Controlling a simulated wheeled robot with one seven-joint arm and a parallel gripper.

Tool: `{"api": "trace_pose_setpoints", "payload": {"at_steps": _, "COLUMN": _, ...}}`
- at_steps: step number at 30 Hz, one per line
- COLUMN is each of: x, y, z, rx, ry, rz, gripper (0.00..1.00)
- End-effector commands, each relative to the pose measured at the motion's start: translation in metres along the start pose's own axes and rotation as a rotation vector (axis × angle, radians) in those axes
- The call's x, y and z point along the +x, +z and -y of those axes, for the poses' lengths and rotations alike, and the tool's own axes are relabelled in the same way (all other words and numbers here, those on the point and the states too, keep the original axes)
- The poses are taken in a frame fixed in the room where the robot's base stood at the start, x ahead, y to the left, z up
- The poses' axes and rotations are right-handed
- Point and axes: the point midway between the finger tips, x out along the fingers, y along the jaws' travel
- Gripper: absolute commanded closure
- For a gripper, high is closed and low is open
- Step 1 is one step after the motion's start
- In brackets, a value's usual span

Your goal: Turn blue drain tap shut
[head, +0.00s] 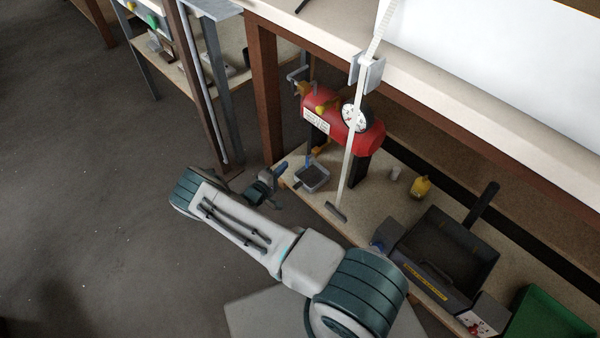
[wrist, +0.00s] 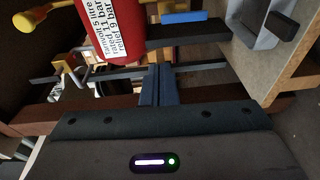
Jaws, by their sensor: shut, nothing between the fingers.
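The blue drain tap lever (wrist: 184,17) shows in the wrist view beside the end of the red tank (wrist: 97,30). In the head view the blue lever (head: 309,160) hangs below the red tank (head: 338,121), above a small grey tray (head: 312,179). It looks roughly upright, pointing down from the tank. My gripper (wrist: 156,84) is shut and empty. Its fingertips are apart from the lever, which lies beyond and a little right of them in the wrist view. The tap's body is mostly hidden.
A white-faced gauge (head: 357,117) and yellow fittings (head: 327,106) are on the tank. A pale rod (head: 351,150) slants down in front of it. The bench top (head: 420,85) overhangs the low shelf. Floor at left is clear.

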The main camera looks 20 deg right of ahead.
Motion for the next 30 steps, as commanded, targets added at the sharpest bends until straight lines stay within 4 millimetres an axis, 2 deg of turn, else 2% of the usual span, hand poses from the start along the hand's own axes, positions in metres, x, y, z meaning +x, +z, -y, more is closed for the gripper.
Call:
{"api": "trace_pose_setpoints", "payload": {"at_steps": 1, "x": -0.002, "y": 0.000, "z": 0.023, "rx": -0.012, "ry": 0.013, "rz": -0.043, "gripper": 1.00}}
{"api": "trace_pose_setpoints", "payload": {"at_steps": 3, "x": -0.004, "y": -0.001, "z": 0.040, "rx": -0.018, "ry": 0.023, "rz": -0.088, "gripper": 1.00}}
{"api": "trace_pose_setpoints", "payload": {"at_steps": 8, "x": -0.007, "y": -0.003, "z": 0.059, "rx": -0.022, "ry": 0.034, "rz": -0.145, "gripper": 1.00}}
{"api": "trace_pose_setpoints", "payload": {"at_steps": 11, "x": -0.002, "y": -0.004, "z": 0.062, "rx": -0.021, "ry": 0.035, "rz": -0.154, "gripper": 1.00}}
{"api": "trace_pose_setpoints", "payload": {"at_steps": 14, "x": 0.012, "y": -0.005, "z": 0.061, "rx": -0.020, "ry": 0.036, "rz": -0.151, "gripper": 1.00}}
{"api": "trace_pose_setpoints", "payload": {"at_steps": 26, "x": 0.096, "y": -0.018, "z": 0.060, "rx": -0.020, "ry": 0.036, "rz": -0.149, "gripper": 1.00}}
{"api": "trace_pose_setpoints", "payload": {"at_steps": 30, "x": 0.087, "y": 0.001, "z": 0.057, "rx": -0.026, "ry": 0.034, "rz": -0.152, "gripper": 1.00}}
